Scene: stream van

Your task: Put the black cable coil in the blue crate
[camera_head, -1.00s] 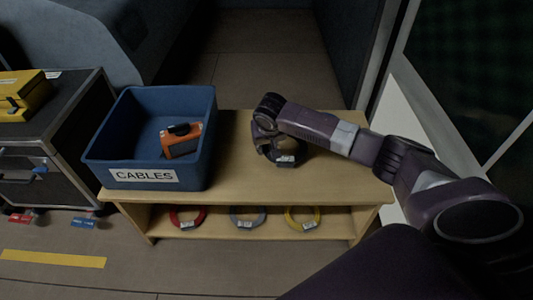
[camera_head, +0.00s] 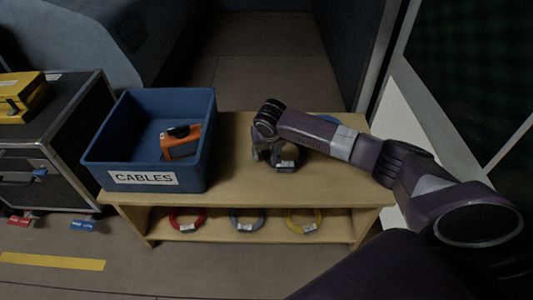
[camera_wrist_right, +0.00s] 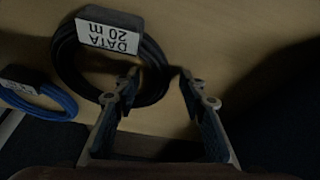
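The black cable coil (camera_head: 289,163) lies on the wooden bench top, partly hidden behind my right arm in the head view. In the right wrist view the black coil (camera_wrist_right: 68,62) shows a white "DATA 20 m" label. My right gripper (camera_head: 267,161) is at the coil's left side in the head view. In the right wrist view its fingers (camera_wrist_right: 160,78) are apart, with one over the ring's opening and one outside it, the coil's band between them. The blue crate (camera_head: 199,168), labelled "CABLES", stands on the bench's left end. My left gripper is not in view.
An orange device (camera_head: 180,147) lies in the crate. A blue coil (camera_wrist_right: 45,102) lies beside the black one, mostly behind my arm. Red (camera_head: 173,220), grey (camera_head: 234,220) and yellow (camera_head: 319,220) coils are on the lower shelf. Bench top between crate and gripper is clear.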

